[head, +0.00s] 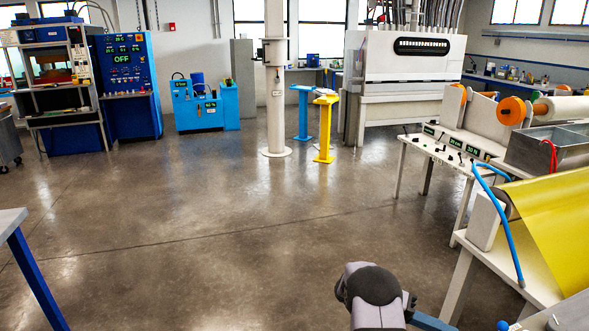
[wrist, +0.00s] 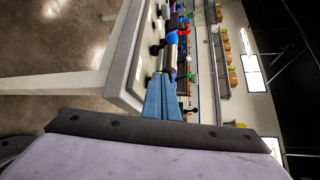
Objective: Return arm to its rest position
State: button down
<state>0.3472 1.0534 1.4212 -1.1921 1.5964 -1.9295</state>
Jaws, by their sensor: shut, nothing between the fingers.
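My gripper (wrist: 164,84) shows in the wrist view as two blue fingers just above the dark edge of my wrist. The fingers are together with nothing between them. Behind them is the side of a pale table (wrist: 125,60) with tools on it, and I cannot tell the distance to it. In the head view my arm (head: 375,290) stands at the bottom, right of centre, over open floor. A blue part runs from it to the lower right, and the fingertips cannot be made out there.
At the right, a white bench (head: 440,150) carries small controls and displays. Nearby are a grey metal bath (head: 545,148), a yellow sheet (head: 555,215) and a blue hose (head: 508,235). A blue-legged table (head: 35,280) is at the left edge. The middle floor (head: 220,220) is clear.

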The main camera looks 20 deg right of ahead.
jog(key=s+a+r+m+t+y+p, duration=0.1)
jog(key=s+a+m+t+y, duration=0.25)
jog(key=a+m, duration=0.65)
jog(key=s+a+r+m+t+y+p, duration=0.25)
jog(key=a+m+y, duration=0.35)
jog(key=a, duration=0.8)
jog(key=s+a+r+m+t+y+p, duration=0.1)
jog(key=s+a+m+t+y, duration=0.25)
jog(key=a+m, duration=0.7)
notch_tip(320, 180, down, 71)
jog(key=a+n+b, duration=0.1)
jog(key=b, duration=6.9)
jog(key=shift+w+a+h+b, duration=0.25)
jog(key=shift+h+b, duration=0.1)
jog(key=shift+h, duration=0.05)
jog(key=shift+r, duration=0.1)
